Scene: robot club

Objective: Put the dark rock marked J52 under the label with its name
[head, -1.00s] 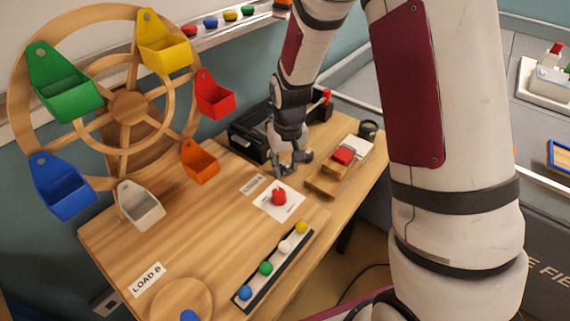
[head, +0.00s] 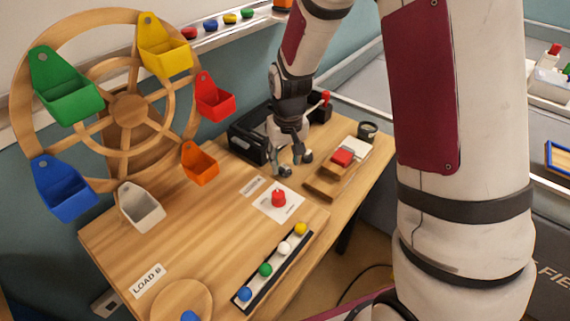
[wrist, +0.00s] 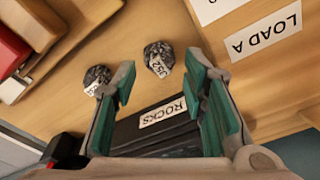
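Two dark speckled rocks with white tags lie on the wooden table in the wrist view. The tag on one rock (wrist: 158,58) seems to read J52, though it is small and turned. The tag on the other rock (wrist: 97,80), beside the left finger, is too unclear to read. My gripper (wrist: 165,82) is open, with nothing between its fingers, and the first rock shows just beyond the gap. In the head view my gripper (head: 290,162) hangs over the table's back part. I cannot make out the rocks or their name labels there.
A black box labelled ROCKS (wrist: 150,138) is under my gripper. A LOAD A label (wrist: 265,33) is at the right.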

